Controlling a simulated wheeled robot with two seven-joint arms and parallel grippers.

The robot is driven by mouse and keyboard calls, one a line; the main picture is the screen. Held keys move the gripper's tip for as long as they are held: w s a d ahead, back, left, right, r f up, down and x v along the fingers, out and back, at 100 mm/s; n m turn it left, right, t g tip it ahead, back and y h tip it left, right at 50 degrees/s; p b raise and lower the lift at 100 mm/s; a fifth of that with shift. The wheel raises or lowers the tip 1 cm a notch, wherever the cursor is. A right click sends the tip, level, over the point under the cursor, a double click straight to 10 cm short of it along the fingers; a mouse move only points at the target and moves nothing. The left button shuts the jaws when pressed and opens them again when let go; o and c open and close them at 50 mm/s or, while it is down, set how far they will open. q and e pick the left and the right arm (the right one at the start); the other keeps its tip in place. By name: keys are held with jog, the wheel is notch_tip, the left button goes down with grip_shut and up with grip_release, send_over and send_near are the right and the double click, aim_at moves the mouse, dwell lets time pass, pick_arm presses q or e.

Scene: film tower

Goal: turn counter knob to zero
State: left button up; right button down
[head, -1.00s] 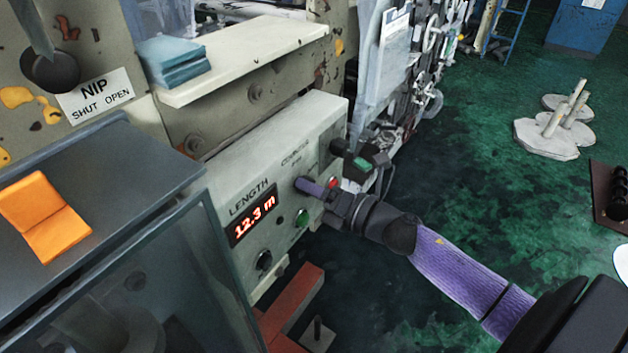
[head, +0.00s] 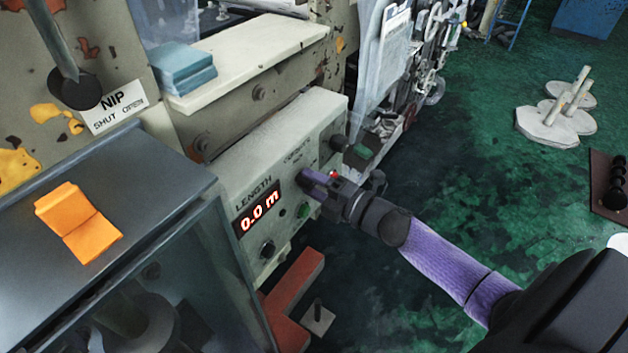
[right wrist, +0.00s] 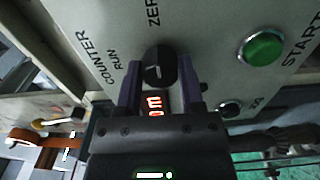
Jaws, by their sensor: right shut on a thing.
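The counter knob (right wrist: 160,64) is black with a small white mark and sits on the pale panel (right wrist: 215,22) between the "RUN" and "ZERO" labels in the right wrist view. My right gripper (right wrist: 161,78) is shut on it, one purple finger on each side. In the head view my right gripper (head: 316,180) is at the panel and hides the knob. The red length display (head: 259,212) reads 0.0 m. Part of it also shows between the fingers in the right wrist view (right wrist: 154,106). My left gripper is not in view.
A green button (head: 303,211) and a dark knob (head: 267,249) sit lower on the panel. A white shelf (head: 260,50) with blue cloths juts out above. An orange cloth (head: 80,222) lies on the grey cabinet top. Green floor to the right is largely open.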

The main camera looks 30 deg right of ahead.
dwell(0.5)
jog(key=shift+c, duration=1)
grip_release()
jog(key=p+v, duration=0.1)
jog(key=v, duration=0.9)
